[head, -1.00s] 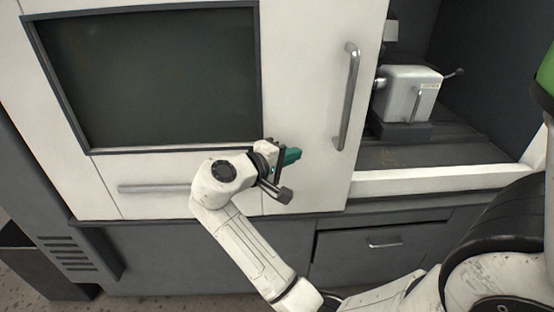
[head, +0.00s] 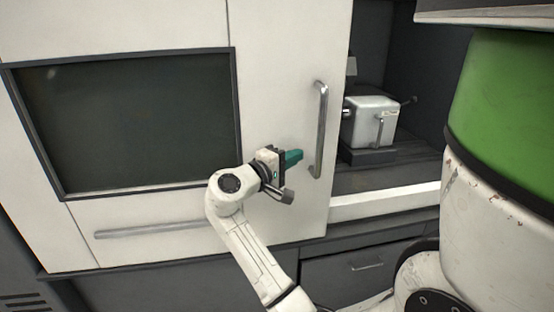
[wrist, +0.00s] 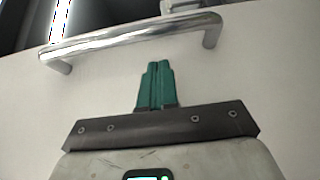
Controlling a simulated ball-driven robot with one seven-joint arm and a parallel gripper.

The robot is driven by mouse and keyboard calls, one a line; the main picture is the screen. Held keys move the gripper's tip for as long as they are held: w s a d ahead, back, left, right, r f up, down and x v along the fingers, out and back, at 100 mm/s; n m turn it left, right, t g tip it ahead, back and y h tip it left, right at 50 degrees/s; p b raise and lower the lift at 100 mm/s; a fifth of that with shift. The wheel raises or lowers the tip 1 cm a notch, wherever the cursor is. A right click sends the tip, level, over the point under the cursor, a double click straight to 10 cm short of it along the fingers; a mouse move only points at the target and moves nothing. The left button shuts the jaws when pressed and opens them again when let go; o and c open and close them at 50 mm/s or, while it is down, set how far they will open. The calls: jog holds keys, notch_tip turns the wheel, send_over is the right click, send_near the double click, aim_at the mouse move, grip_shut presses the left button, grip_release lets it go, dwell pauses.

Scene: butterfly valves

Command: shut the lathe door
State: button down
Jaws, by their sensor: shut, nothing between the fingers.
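The lathe door (head: 285,60) is a white sliding panel with a dark window (head: 130,125). It stands partly open, with the machine's inside showing to its right. A vertical metal bar handle (head: 320,130) is fixed near the door's right edge; in the wrist view the handle (wrist: 135,38) crosses the top. My gripper (head: 298,157) has green fingers that are shut and empty. It is just left of the handle's lower part, close to the door face. In the wrist view the fingers (wrist: 156,85) point toward the handle with a small visible gap.
Inside the opening sits a grey tailstock-like unit (head: 372,120) with a small lever. A white sill (head: 385,201) runs below the opening. A long horizontal bar (head: 150,229) lies under the window, and a grey drawer (head: 350,270) is below.

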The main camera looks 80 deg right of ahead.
jog(key=shift+s+d, duration=0.15)
jog(key=shift+s, duration=0.55)
jog(key=shift+s+d, duration=0.1)
jog(key=shift+s, duration=0.55)
